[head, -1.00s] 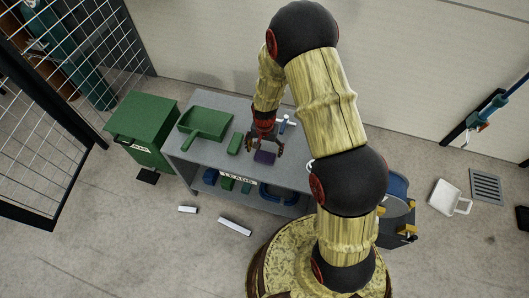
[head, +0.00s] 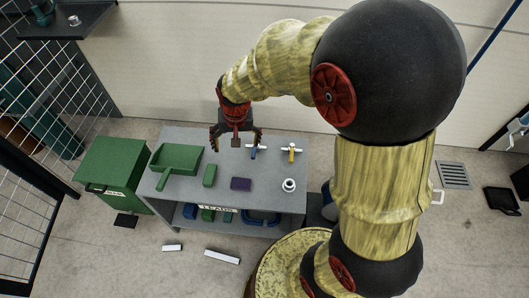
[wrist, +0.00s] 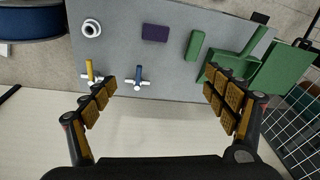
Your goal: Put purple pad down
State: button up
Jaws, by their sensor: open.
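The purple pad (head: 241,184) lies flat on the grey table (head: 225,203), right of a green block. It also shows in the wrist view (wrist: 155,33), near the table's front edge. My gripper (head: 236,148) is open and empty, raised above the back part of the table. In the wrist view its spread fingers (wrist: 160,92) stand apart with nothing between them touching either one. The pad is clear of the fingers.
A green dustpan (head: 178,160), a green block (head: 210,176), blue-handled (head: 256,151) and yellow-handled (head: 291,154) T-shaped items and a white ring-like piece (head: 289,185) lie on the table. A green bin (head: 117,172) stands left. Strips (head: 222,257) lie on the floor.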

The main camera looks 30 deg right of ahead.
jog(key=s+r+n+t, duration=0.3)
jog(key=s+r+n, duration=0.1)
jog(key=s+r, duration=1.4)
jog(key=shift+s+r+n+t, duration=0.3)
jog(key=shift+s, duration=0.3)
jog(key=shift+c, duration=0.7)
